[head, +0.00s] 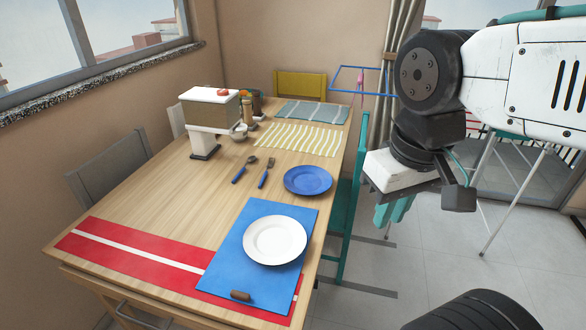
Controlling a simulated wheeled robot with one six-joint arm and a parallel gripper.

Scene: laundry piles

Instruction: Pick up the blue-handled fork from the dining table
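Two blue-handled utensils lie side by side on the wooden dining table (150,208), left of the blue plate. The left blue-handled utensil (240,174) and the right blue-handled utensil (264,178) both have dark heads pointing toward the far end. The heads are too small to tell surely which is the fork. My gripper (394,211) has teal fingers pointing down. It hangs to the right of the table, beyond its edge in the picture and well apart from the utensils. I cannot tell whether its fingers are apart, and I see nothing held.
A blue plate (308,180) lies right of the utensils. Nearer are a white plate (275,240) on a blue mat (226,271), a brown roll (241,295) and a red runner (120,249). A box on a scale-like stand (205,143) stands behind. A teal chair (348,220) flanks the table.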

